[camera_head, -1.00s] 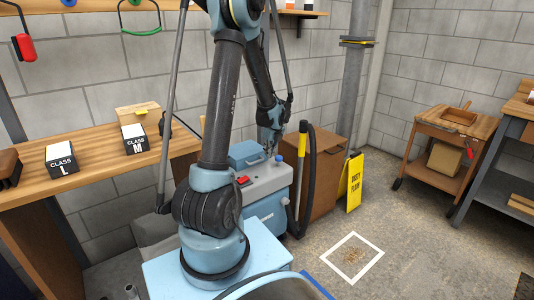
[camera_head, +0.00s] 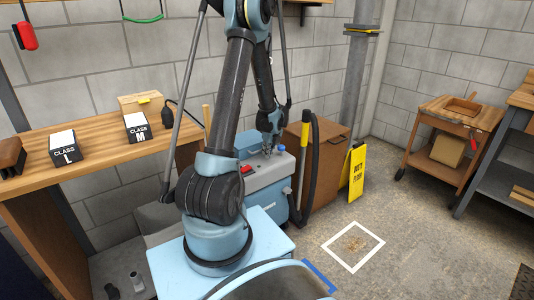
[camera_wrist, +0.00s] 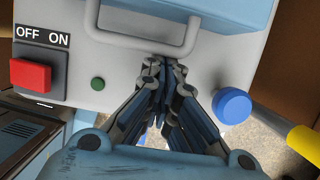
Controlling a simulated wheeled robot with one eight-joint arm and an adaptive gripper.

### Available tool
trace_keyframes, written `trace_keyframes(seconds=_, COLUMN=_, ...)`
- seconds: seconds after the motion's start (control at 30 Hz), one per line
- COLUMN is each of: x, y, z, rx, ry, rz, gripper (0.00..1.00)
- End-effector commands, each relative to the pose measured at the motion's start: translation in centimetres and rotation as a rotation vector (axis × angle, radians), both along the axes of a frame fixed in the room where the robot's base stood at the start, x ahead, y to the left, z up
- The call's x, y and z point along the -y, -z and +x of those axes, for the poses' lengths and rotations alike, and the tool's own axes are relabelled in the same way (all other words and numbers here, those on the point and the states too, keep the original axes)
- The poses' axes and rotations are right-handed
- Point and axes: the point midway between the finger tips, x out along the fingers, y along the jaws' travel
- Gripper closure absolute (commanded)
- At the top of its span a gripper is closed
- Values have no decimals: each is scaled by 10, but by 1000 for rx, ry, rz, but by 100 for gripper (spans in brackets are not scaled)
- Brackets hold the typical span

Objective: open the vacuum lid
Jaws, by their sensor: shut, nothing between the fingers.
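The vacuum (camera_head: 262,180) stands by the wall, with a grey-white top and a blue lid (camera_head: 249,144). In the wrist view, the blue lid (camera_wrist: 222,12) is at the top edge, and a grey loop handle (camera_wrist: 120,47) extends from it over the pale top. My gripper (camera_head: 268,146) is over the vacuum's top. In the wrist view, my gripper (camera_wrist: 164,68) is shut and empty, its fingertips right by the handle's near bar; I cannot tell whether they touch. The lid looks closed.
A red switch (camera_wrist: 31,74) marked OFF/ON and a green button (camera_wrist: 97,84) are left of the fingers. A blue knob (camera_wrist: 232,106) is close on the right. A black hose with a yellow part (camera_head: 306,135) and a brown cabinet (camera_head: 328,165) stand beside the vacuum.

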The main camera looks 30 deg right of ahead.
Motion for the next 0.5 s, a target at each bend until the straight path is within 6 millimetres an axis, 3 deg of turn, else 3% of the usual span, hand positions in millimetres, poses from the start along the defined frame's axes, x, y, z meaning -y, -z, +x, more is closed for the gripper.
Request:
trace_keyframes(seconds=0.27, x=0, y=-2, z=1, rx=-7, ry=0, rz=-1, gripper=100)
trace_keyframes(seconds=0.5, x=-1, y=-18, z=5, rx=-74, ry=-2, rz=-6, gripper=100)
